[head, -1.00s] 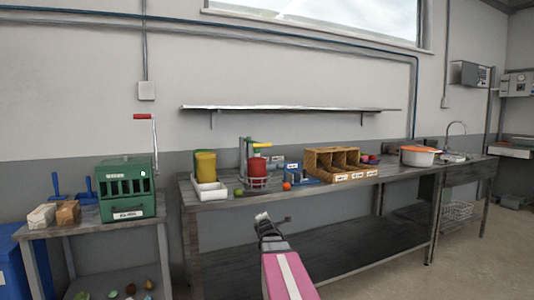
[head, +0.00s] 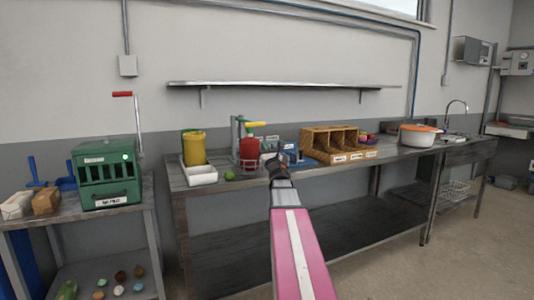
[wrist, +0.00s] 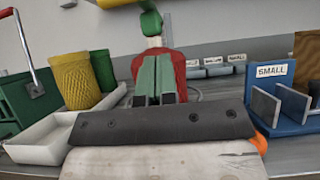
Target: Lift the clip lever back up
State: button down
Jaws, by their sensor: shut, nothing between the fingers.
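The lever lies roughly level above a red cylinder (head: 249,150). In the wrist view its yellow part (wrist: 118,3) is cut off at the top edge, with a green piece (wrist: 151,22) below it. My gripper (head: 278,158) is at the bench front, just right of the red cylinder in the head view. Its fingers (wrist: 154,80) are together and empty, in front of the red cylinder (wrist: 178,66). Contact with the lever does not show.
A white tray (head: 200,175) and yellow cup (head: 194,148) stand left of the stand. A blue rack labelled SMALL (wrist: 270,100) and wooden bins (head: 328,143) are to the right. A green box with a red-handled crank (head: 106,173) stands on the left table. A shelf (head: 280,84) hangs above.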

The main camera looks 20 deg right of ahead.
jog(key=w+r, duration=0.4)
jog(key=r, duration=0.2)
jog(key=shift+w+r, duration=0.25)
jog(key=shift+w, duration=0.05)
jog(key=shift+a+r, duration=0.1)
